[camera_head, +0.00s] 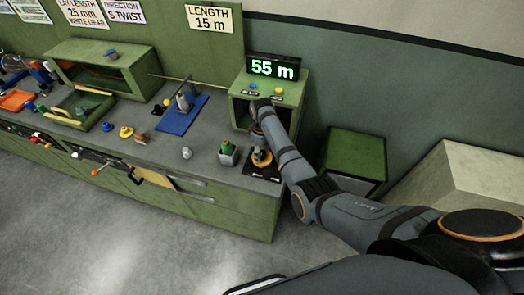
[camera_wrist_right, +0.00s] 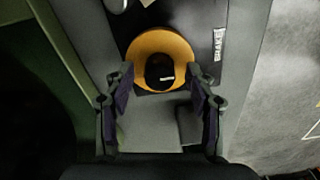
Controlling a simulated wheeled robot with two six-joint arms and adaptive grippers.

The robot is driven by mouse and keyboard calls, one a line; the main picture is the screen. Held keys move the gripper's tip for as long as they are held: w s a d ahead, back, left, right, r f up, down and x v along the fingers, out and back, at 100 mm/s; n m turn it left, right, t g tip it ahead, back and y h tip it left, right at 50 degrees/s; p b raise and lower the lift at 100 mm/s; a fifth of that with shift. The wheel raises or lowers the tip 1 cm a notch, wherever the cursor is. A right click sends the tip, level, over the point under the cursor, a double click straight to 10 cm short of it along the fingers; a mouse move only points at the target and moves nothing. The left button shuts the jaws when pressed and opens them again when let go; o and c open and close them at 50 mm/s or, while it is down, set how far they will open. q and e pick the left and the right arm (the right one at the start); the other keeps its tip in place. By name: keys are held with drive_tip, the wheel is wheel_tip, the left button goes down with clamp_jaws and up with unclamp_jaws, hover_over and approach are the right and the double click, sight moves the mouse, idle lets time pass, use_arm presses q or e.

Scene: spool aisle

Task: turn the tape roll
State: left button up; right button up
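The tape roll (camera_wrist_right: 160,45) is an orange ring around a black core, seen from above in the right wrist view. In the head view, an orange-rimmed round thing (camera_head: 262,159), probably this roll, shows on a black base at the bench's front right, partly hidden by my wrist. My right gripper (camera_wrist_right: 161,77) points down over it with fingers spread, one on each side of the roll's near part. I cannot tell whether the fingertips touch it. My left gripper is in neither view.
A plate marked BRAKE (camera_wrist_right: 219,44) lies beside the roll. A green box with the 55 m display (camera_head: 273,68) stands behind, and a small pot (camera_head: 228,154) stands left. A blue stand (camera_head: 182,112) is further left. Green and pale boxes stand right of the bench.

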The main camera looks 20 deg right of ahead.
drive_tip(key=c, duration=1)
drive_tip(key=shift+c, duration=0.2)
drive_tip(key=shift+r+m, duration=0.1)
drive_tip(key=shift+m, duration=0.2)
drive_tip(key=m+p, duration=0.2)
drive_tip(key=shift+r+m, duration=0.1)
drive_tip(key=shift+m, duration=0.2)
drive_tip(key=m+p, duration=0.1)
drive_tip(key=m, duration=0.3)
drive_tip(key=shift+p, duration=0.4)
drive_tip(key=m+p, duration=0.1)
drive_tip(key=m, duration=0.4)
drive_tip(key=m+p, duration=0.1)
drive_tip(key=m, duration=0.4)
drive_tip(key=shift+w, duration=0.1)
